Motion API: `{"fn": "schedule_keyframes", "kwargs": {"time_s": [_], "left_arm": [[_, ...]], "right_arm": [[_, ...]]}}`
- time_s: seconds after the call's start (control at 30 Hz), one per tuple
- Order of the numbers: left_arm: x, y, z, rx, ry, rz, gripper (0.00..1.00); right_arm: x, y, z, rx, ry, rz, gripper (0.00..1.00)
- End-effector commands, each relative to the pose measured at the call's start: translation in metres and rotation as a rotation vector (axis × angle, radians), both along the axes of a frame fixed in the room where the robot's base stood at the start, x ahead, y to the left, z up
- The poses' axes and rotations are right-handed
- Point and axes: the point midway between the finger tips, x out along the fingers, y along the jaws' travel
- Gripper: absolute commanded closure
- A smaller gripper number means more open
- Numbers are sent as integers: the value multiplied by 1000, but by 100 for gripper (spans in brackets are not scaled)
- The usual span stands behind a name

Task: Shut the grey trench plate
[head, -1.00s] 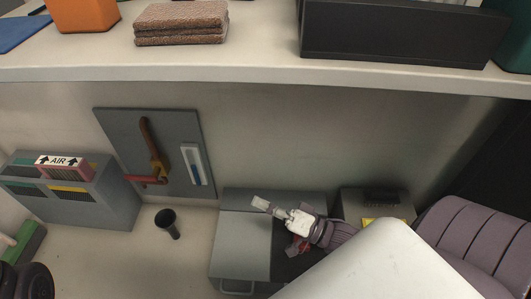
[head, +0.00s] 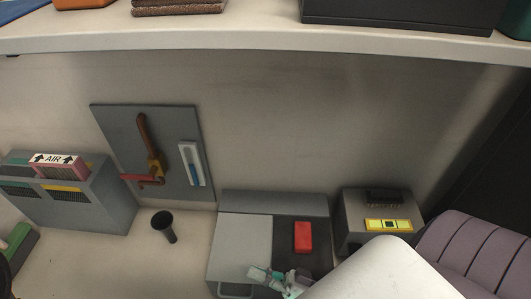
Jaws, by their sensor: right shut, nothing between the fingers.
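The grey trench plate (head: 240,243) is a light grey flat panel over the left part of a low grey box on the floor, with a bar handle (head: 235,290) at its near edge. The right part of the box is uncovered, showing a dark interior (head: 287,233) with a red block (head: 303,237) in it. My right gripper (head: 260,273) is shut and empty, over the near right part of the plate. Whether it touches the plate I cannot tell. My arm hides the near right corner of the box. My left gripper is not in view.
A grey box with a yellow label (head: 388,225) stands right of the trench, beside a purple-grey padded shape (head: 470,250). A shelf (head: 250,41) overhangs the back.

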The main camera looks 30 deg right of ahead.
Motion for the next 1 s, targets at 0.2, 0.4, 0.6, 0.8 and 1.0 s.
{"fn": "schedule_keyframes", "kwargs": {"time_s": [0.2,0.4,0.6,0.8,1.0], "left_arm": [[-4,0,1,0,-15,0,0],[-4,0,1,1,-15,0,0],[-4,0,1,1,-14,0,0],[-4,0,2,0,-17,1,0],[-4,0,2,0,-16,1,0]], "right_arm": [[-4,2,-12,-3,4,0,100],[-5,3,-12,-3,4,0,100],[-4,3,-12,-3,3,-1,100],[-9,-1,-14,-3,5,-1,100],[-34,-22,-26,-7,8,-1,100]]}}
